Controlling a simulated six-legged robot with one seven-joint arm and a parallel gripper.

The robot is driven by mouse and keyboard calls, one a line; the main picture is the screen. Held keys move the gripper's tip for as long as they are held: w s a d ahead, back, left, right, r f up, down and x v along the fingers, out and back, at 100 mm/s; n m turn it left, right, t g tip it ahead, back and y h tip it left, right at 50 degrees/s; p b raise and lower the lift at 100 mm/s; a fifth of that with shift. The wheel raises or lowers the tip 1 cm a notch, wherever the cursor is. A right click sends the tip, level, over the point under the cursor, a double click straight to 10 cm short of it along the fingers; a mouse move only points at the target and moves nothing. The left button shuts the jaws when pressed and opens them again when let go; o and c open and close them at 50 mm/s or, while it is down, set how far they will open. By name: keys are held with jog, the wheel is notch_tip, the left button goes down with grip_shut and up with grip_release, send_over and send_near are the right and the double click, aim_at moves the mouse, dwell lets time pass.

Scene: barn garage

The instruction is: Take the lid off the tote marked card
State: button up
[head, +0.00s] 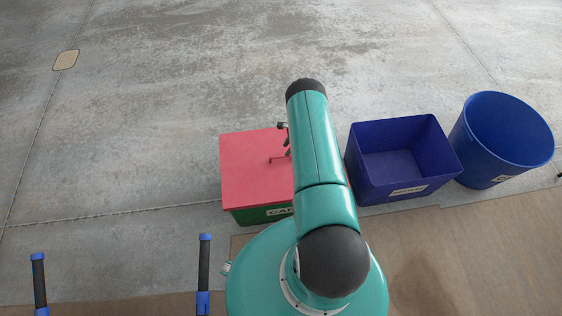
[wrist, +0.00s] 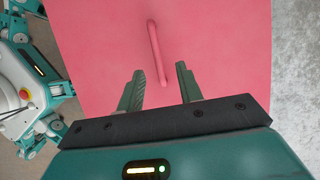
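A green tote (head: 247,216) with a label whose visible letters start "CA" stands on the floor in the head view, just in front of my base. A flat pinkish-red lid (head: 248,165) lies on it, and the lid fills much of the wrist view (wrist: 225,50). A thin red bar handle (wrist: 157,52) stands on the lid. In the head view my arm hides the lid's right side and most of the gripper.
An open blue square bin (head: 385,168) with a label stands right of the tote. An open round blue bin (head: 490,160) stands farther right. The concrete floor behind and left of the tote is clear. A brown floor strip (head: 480,240) runs along the front.

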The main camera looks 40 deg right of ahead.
aim_at(281, 157)
jog(key=x, duration=0.7)
jog(key=shift+a+f, duration=0.1)
jog(key=shift+a, duration=0.25)
jog(key=shift+c, duration=0.3)
grip_shut()
dwell(0.8)
